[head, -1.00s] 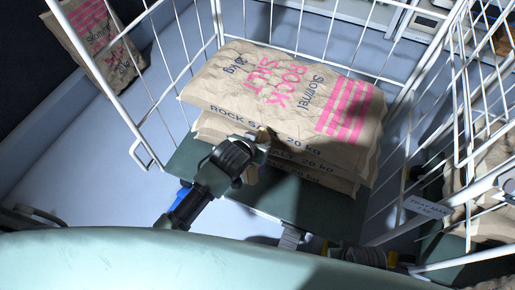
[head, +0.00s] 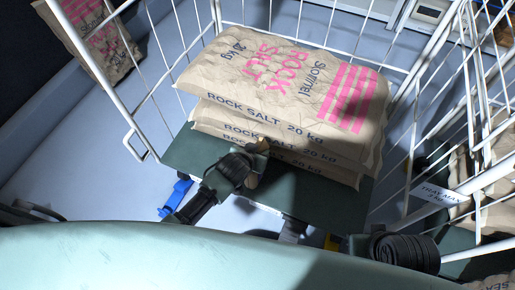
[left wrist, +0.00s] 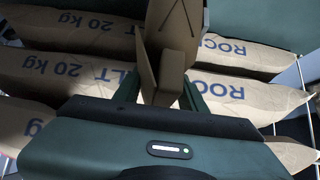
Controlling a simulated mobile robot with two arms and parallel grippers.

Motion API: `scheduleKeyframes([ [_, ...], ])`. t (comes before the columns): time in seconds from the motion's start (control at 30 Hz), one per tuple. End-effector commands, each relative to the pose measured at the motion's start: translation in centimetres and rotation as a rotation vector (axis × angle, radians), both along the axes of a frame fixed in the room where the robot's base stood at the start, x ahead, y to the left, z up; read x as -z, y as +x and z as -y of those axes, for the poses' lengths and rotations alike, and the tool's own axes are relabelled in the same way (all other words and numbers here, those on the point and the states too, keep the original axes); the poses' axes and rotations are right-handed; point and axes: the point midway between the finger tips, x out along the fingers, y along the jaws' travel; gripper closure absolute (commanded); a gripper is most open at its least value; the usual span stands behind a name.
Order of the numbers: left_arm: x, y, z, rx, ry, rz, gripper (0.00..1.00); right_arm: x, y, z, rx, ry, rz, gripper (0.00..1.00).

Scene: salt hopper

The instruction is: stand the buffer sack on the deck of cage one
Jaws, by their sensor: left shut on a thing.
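A stack of tan rock salt sacks (head: 285,85) with pink and blue print lies flat on the dark green deck (head: 190,152) inside a white wire cage. My left gripper (head: 260,153) is low in front of the stack, close to the lower sacks. It is shut on a small tan piece, which shows between the fingers in the left wrist view (left wrist: 172,75); I cannot tell what it belongs to. Another rock salt sack (head: 95,40) stands tilted at the upper left, outside this cage. Part of my right arm shows at the lower right; its fingertips cannot be made out.
White wire walls (head: 130,100) rise at the left, back and right of the deck. A label (head: 437,196) reading "TRAY MAX" hangs at the right. More sacks (head: 495,195) lie in a neighbouring cage at the right edge. A strip of deck in front of the stack is bare.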

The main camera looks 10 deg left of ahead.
Motion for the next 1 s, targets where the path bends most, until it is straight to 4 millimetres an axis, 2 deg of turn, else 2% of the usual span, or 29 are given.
scheduleKeyframes([
  [0.1,1.3,0.2,0.1,0.001,-0.001,0.006,1.0,-0.2,-0.3,0.1,0.0,0.0,0.005,1.0],
  [0.3,3.7,0.2,0.1,0.001,-0.001,0.006,1.0,0.9,-0.3,0.1,0.0,-0.001,0.002,1.0],
  [0.7,3.8,0.2,0.1,0.001,-0.003,0.007,1.0,0.9,-0.1,0.0,0.0,0.0,0.008,1.0],
  [0.73,4.1,-0.1,0.0,0.0,0.0,-0.001,0.53,0.9,0.0,0.0,0.0,0.001,0.012,1.0],
  [0.8,4.1,-0.1,0.0,0.0,0.0,-0.002,0.37,0.8,0.0,0.0,0.0,0.002,0.015,1.0],
  [1.0,4.1,-0.1,0.0,0.0,0.0,-0.002,0.37,0.8,0.0,0.0,-0.001,0.003,0.016,1.0],
])
